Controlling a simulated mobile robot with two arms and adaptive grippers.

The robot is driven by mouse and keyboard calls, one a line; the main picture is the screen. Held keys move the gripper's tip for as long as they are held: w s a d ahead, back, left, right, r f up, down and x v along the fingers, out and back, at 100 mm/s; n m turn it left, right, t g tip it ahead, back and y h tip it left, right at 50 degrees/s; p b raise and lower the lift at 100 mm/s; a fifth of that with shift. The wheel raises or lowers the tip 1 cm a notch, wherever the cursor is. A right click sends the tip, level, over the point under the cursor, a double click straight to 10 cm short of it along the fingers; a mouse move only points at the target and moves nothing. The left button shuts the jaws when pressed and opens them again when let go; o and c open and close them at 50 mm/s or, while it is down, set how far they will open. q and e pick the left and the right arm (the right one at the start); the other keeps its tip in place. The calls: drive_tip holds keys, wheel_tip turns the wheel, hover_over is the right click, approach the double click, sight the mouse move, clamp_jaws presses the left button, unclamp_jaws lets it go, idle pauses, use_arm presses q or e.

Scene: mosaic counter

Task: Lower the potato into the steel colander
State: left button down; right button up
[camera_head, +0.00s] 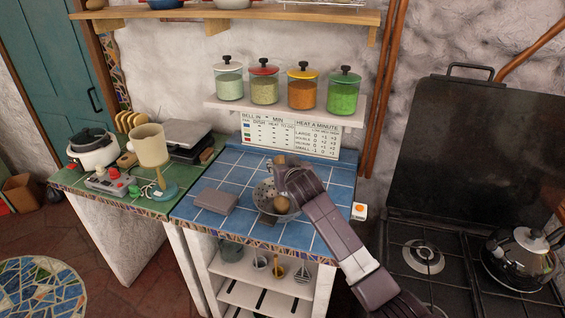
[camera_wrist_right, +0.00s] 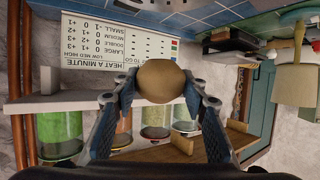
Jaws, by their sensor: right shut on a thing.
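My right gripper (camera_head: 283,164) reaches in from the lower right over the blue tiled counter. In the right wrist view my right gripper (camera_wrist_right: 160,88) is shut on the round brown potato (camera_wrist_right: 160,80), one finger on each side. The steel colander (camera_head: 262,193) stands on the counter below the gripper, partly hidden by the hand. A brown, rounded thing (camera_head: 281,204) shows inside the colander. The potato is above the colander's rim and apart from it, near the back. My left gripper is not in view.
A grey flat box (camera_head: 215,201) lies left of the colander. A sign (camera_head: 292,136) and a shelf with several lidded jars (camera_head: 264,89) are behind. A lamp (camera_head: 151,147) stands on the green counter. A stove with a kettle (camera_head: 520,256) is at right.

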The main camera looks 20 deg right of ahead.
drive_tip(key=b, duration=0.6)
hover_over(281, 199)
drive_tip(key=s, duration=0.2)
wheel_tip(281, 199, down, 8)
drive_tip(key=shift+w+r, duration=0.1)
drive_tip(key=shift+r, duration=0.15)
drive_tip(key=shift+w, duration=0.1)
drive_tip(key=shift+w+b, duration=0.3)
drive_tip(key=shift+w, duration=0.45)
drive_tip(key=shift+f+b, duration=1.75)
drive_tip(key=shift+f, duration=1.3)
drive_tip(key=shift+f, duration=0.15)
